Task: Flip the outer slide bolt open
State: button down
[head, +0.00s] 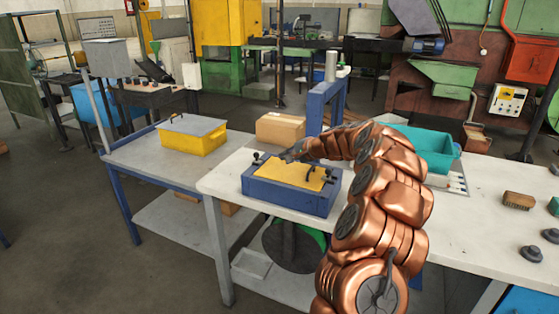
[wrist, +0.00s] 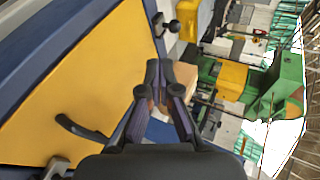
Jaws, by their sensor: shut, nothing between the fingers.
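A blue box (head: 290,196) with a yellow lid (head: 283,174) stands on the white table. A small slide bolt with a black knob (head: 257,157) sits at the lid's back left corner; in the wrist view the bolt (wrist: 164,25) shows at the top, just beyond my fingertips. A second metal latch (wrist: 56,168) is at the lower left of the wrist view. A black curved handle (wrist: 80,131) stands on the lid between them. My gripper (head: 287,155) is over the lid's back edge, right of the knob and apart from it. Its fingers (wrist: 158,70) are shut and empty.
A cardboard box (head: 280,129) stands behind the blue box, near my gripper. A blue post frame (head: 318,108) rises behind to the right. A yellow bin (head: 193,138) is on the grey table at left. A teal bin (head: 432,150) is behind my arm.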

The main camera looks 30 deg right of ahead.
jog(key=shift+s+d+r, duration=0.15)
jog(key=shift+s+r, duration=0.1)
jog(key=shift+s, duration=0.25)
jog(key=s+a+r+n+g+y, duration=0.2)
jog(key=s+a+n+g, duration=0.3)
jog(key=a, duration=0.8)
jog(key=s+a+r+n+y, duration=0.15)
jog(key=s+a, duration=0.45)
jog(key=a, duration=0.6)
jog(key=s+a+f+n+g+h, duration=0.1)
jog(key=s+a+n+g, duration=0.1)
jog(key=s+a, duration=0.35)
jog(key=s+a+n+g, duration=0.2)
jog(key=s+a, duration=0.1)
jog(key=s, duration=0.5)
jog(key=s+d+f+n+g+h, duration=0.2)
jog(key=s+f+h, duration=0.1)
jog(key=s, duration=1.1)
jog(key=s+d+f+n+g+h, duration=0.2)
jog(key=s+d+f+h, duration=0.1)
jog(key=s, duration=1.1)
jog(key=shift+s+f, duration=0.4)
jog(key=shift+f, duration=0.1)
jog(key=shift+a, duration=0.1)
